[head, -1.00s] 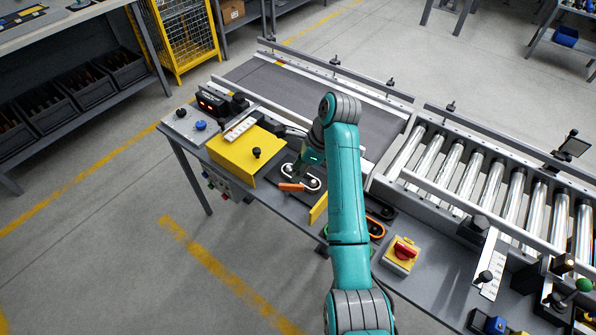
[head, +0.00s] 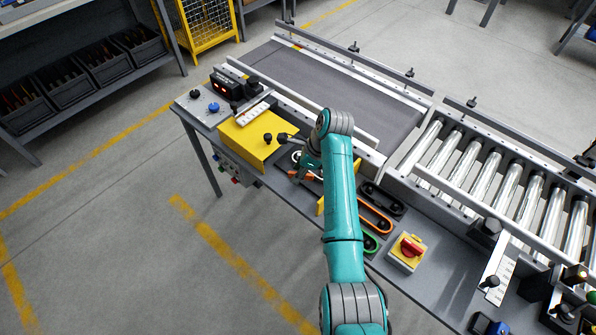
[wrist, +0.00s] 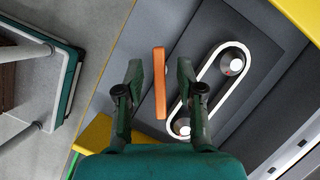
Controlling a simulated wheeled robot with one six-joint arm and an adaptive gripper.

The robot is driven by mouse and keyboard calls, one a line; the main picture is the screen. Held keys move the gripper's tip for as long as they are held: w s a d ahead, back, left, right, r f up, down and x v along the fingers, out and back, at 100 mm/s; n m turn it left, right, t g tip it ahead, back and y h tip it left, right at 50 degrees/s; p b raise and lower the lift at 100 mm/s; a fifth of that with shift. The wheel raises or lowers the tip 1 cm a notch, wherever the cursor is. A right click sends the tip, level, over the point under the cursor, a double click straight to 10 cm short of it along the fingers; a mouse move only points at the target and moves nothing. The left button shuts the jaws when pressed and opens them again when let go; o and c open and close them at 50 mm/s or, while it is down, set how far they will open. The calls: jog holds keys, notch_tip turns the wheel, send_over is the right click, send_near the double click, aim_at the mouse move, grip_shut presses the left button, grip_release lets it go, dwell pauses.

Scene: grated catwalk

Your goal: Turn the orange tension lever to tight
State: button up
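The orange tension lever (wrist: 159,84) is a short flat bar beside a white belt loop (wrist: 203,97) around two round pulleys on a dark plate. My gripper (wrist: 159,70) is open, with one finger on each side of the lever. Gaps show between the lever and both fingers in the wrist view; whether the fingertips reach down to its height I cannot tell. In the head view a bit of the lever (head: 309,176) shows by my gripper, which my arm partly hides. No tight mark is readable.
A yellow box (head: 246,140) with a black knob stands left of the lever. To the right are a yellow upright plate, an orange loop (head: 375,214), a green loop and a red switch on a yellow base (head: 408,250). The conveyor (head: 340,95) runs behind.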

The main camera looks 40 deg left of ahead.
jog(key=shift+f, duration=0.25)
grip_shut()
jog(key=shift+a, duration=0.1)
jog(key=n, duration=0.2)
jog(key=n+g+h, duration=0.1)
jog(key=n, duration=0.2)
jog(key=shift+r+n+g, duration=0.1)
jog(key=shift+n+g, duration=0.2)
jog(key=n+h, duration=0.1)
jog(key=n, duration=0.1)
jog(key=n+h, duration=0.1)
jog(key=n, duration=0.2)
jog(key=shift+n+g+h, duration=0.3)
jog(key=shift+a, duration=0.1)
